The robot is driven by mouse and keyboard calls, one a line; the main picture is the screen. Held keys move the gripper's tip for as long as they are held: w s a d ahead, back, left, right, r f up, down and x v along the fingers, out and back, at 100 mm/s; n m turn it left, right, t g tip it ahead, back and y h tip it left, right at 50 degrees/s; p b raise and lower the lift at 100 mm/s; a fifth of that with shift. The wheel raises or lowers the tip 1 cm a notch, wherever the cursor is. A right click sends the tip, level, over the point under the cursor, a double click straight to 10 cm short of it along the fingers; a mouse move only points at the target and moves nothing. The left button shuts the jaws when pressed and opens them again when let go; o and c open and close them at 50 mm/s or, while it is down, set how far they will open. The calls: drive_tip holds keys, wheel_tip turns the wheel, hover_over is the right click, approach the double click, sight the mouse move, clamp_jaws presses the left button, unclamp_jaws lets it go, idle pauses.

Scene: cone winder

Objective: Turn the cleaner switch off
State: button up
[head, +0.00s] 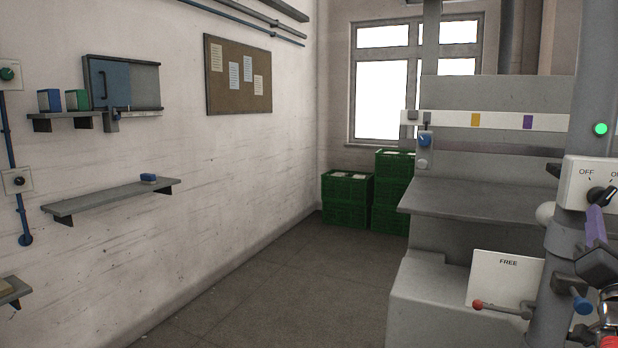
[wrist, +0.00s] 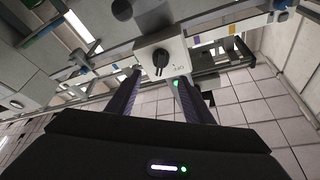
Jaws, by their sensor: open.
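A white switch box (head: 578,183) marked OFF at left and a partly cut-off word at right stands at the right edge of the head view. Its black knob (head: 603,196) points up and right, away from OFF. A green lamp (head: 600,129) glows above it. My gripper (head: 597,212) is just below and in front of the knob and partly overlaps it. In the wrist view, the box (wrist: 174,47) and black knob (wrist: 161,60) lie ahead, between the purple fingers of my open gripper (wrist: 158,77). I cannot tell whether a finger touches the knob.
A grey machine with a shelf (head: 480,198) stands left of the box. A FREE plate (head: 507,277) and a red-knobbed lever (head: 478,304) sit below. Green crates (head: 347,188) stand by the window. The floor (head: 270,285) at centre is clear.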

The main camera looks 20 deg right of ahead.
sight(605, 200)
drive_tip(key=x, duration=0.9)
drive_tip(key=shift+w+r, duration=0.1)
drive_tip(key=c, duration=1)
drive_tip(key=shift+a, duration=0.15)
drive_tip(key=shift+t, duration=0.3)
drive_tip(key=shift+c, duration=0.2)
